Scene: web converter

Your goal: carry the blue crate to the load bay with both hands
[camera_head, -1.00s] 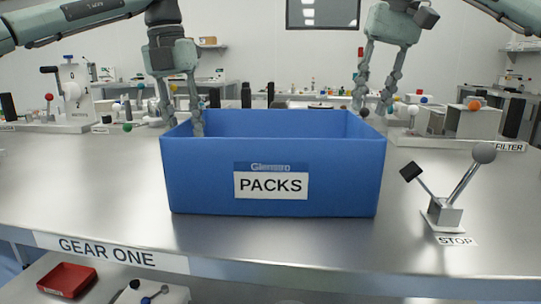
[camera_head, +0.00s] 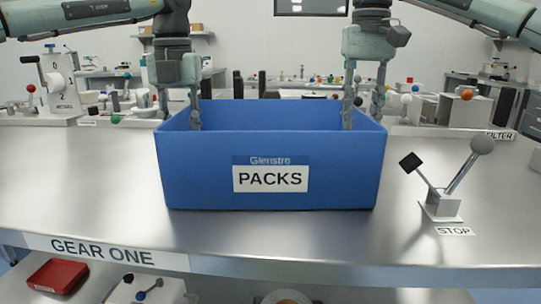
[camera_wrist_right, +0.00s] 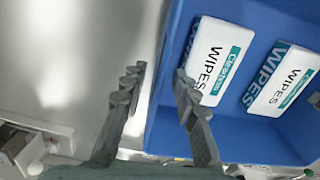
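The blue crate (camera_head: 215,185), labelled PACKS, stands upright on the metal bench. My left gripper (camera_head: 180,119) is open at the crate's left wall, one finger inside and the other outside, partly hidden behind the wall. My right gripper (camera_head: 362,120) is open at the right wall, its inner finger inside the crate and its other finger outside. In the right wrist view, the right gripper's fingers (camera_wrist_right: 158,75) are apart, with the crate's wall (camera_wrist_right: 168,65) between them. Two white wipes packs (camera_wrist_right: 215,60) (camera_wrist_right: 282,80) lie in the crate. The load bay is not identifiable.
A lever stand (camera_head: 442,205) with a STOP label is on the bench right of the crate. White equipment (camera_head: 55,90) stands at the back left, and a grey block with an orange ball (camera_head: 462,108) at the back right. The bench (camera_head: 80,185) left of the crate is clear.

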